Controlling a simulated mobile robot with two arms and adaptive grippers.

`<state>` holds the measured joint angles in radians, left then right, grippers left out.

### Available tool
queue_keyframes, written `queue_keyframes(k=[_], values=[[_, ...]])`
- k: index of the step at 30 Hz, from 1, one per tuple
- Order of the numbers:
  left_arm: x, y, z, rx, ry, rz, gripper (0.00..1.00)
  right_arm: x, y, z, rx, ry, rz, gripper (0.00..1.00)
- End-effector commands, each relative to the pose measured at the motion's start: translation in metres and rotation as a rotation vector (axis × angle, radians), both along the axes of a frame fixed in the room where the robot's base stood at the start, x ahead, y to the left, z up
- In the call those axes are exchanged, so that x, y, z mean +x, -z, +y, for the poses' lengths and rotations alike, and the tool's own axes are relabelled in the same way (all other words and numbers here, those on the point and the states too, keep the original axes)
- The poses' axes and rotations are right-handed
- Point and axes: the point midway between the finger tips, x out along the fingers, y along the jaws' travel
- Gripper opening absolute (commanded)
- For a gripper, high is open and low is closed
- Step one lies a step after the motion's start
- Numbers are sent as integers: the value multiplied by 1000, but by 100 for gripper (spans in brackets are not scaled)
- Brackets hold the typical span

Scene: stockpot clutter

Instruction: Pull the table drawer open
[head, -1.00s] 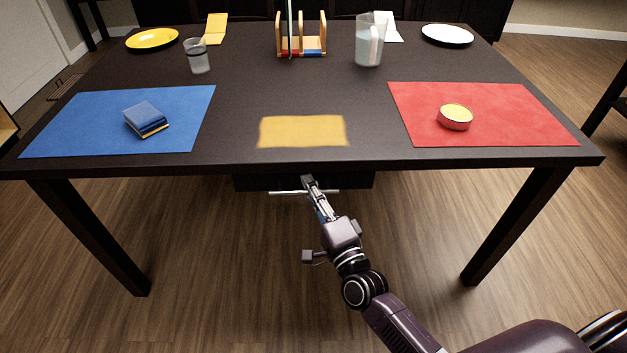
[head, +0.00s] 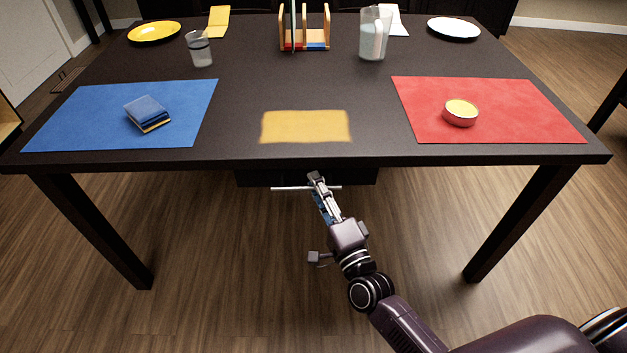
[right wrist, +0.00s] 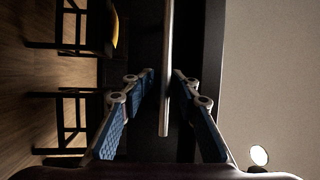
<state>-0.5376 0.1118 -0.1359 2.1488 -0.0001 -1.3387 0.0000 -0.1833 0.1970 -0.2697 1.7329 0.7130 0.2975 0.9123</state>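The dark table drawer (head: 360,177) sits under the middle of the table's front edge and looks closed. Its thin metal bar handle (head: 288,188) runs across the drawer front. My right gripper (head: 315,177) is at the handle, a little right of its middle. In the right wrist view the handle (right wrist: 167,90) passes between the two blue-padded fingers of the gripper (right wrist: 163,75). The fingers are partly spread, with a visible gap between the left finger and the bar. The right finger is close to the bar; contact cannot be told. My left gripper is not in view.
The dark table (head: 300,90) carries a blue mat (head: 85,110) with a small blue item, a red mat (head: 520,110) with a round tin, a glass (head: 199,50), a pitcher (head: 372,35), a rack (head: 305,40) and plates. The floor below the drawer is clear.

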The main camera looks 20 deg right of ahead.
Motion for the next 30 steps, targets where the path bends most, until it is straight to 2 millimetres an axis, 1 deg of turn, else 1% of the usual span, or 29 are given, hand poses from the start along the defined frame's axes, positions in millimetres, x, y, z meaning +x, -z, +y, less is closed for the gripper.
queue_keyframes(k=[11,30], values=[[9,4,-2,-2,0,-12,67,-27,6,-2,-1,-4,4,26],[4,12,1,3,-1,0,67,-70,14,-6,-2,-6,4,26]])
